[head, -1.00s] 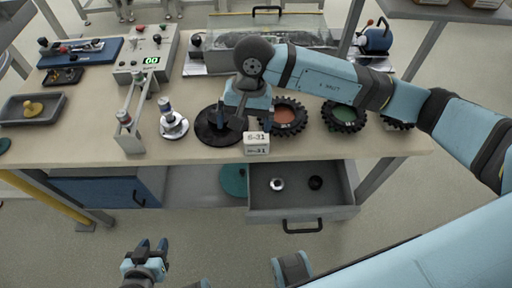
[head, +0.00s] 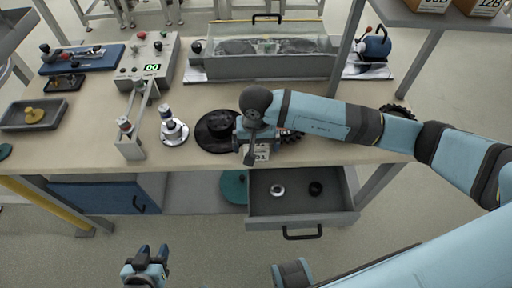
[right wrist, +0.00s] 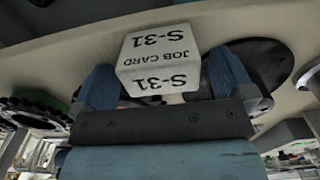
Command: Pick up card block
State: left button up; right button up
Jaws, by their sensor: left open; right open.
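The card block (head: 261,153) is a small white block marked S-31 near the front edge of the bench. It is partly hidden by my right gripper (head: 248,146) in the head view. In the right wrist view the card block (right wrist: 160,58) shows its JOB CARD print upside down. It sits between the two blue fingers of my right gripper (right wrist: 163,76), which are open on either side of it. I cannot tell whether either finger touches it. My left gripper (head: 152,252) is open and empty, low in front of the bench.
A black round base (head: 213,133) is close left of the block. A dark toothed ring (head: 291,136) is right of it, partly behind my arm. An open drawer (head: 302,205) holds two small rings below. A white-based post (head: 173,131) stands further left.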

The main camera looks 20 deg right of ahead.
jog(key=shift+f, duration=1.2)
jog(key=c, duration=1)
jog(key=shift+r, duration=0.2)
